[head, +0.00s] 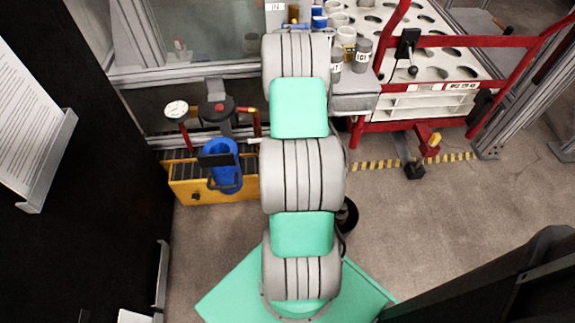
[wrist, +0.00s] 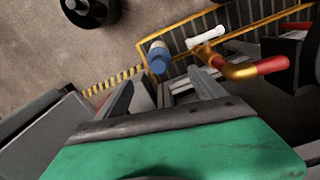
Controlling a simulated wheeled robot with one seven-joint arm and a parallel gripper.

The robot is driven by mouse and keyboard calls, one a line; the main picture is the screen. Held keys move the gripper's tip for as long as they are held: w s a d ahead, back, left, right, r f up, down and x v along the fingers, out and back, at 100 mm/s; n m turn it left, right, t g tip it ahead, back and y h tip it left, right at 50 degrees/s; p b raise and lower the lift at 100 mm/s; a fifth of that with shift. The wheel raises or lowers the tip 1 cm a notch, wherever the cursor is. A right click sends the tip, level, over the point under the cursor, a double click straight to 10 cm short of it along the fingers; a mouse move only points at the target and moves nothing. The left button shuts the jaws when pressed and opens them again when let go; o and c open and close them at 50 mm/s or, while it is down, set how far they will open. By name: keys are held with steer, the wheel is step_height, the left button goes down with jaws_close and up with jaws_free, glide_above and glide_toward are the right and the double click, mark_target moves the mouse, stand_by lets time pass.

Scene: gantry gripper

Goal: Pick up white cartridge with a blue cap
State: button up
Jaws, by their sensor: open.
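A small cylinder with a whitish top part and a blue part (wrist: 158,65) shows in the wrist view, beside the corner of a yellow-edged roller bed. It looks like the white cartridge with the blue cap. My gripper (wrist: 161,77) is open, and its two grey fingers point toward the cylinder. The cylinder appears between the fingertips in the picture, but beyond them; I cannot tell the gap. Nothing shows held between the fingers. In the head view my arm covers the middle, and I cannot make out my gripper or this cylinder there.
The yellow roller bed (head: 183,190) with a blue fitting (head: 220,165) stands left of my arm. A brass and red pipe (wrist: 240,70) and white T-piece (wrist: 206,37) are near the right finger. A red-framed cart (head: 432,112) with containers stands right. Floor (head: 420,220) is clear there.

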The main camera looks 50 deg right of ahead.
step_height(320, 180, down, 12)
steer(key=b, duration=0.4)
steer(key=shift+d, duration=0.15)
steer(key=shift+c, duration=0.5)
steer(key=c, duration=1.2)
steer(key=shift+r, duration=0.1)
steer(key=shift+c, duration=0.2)
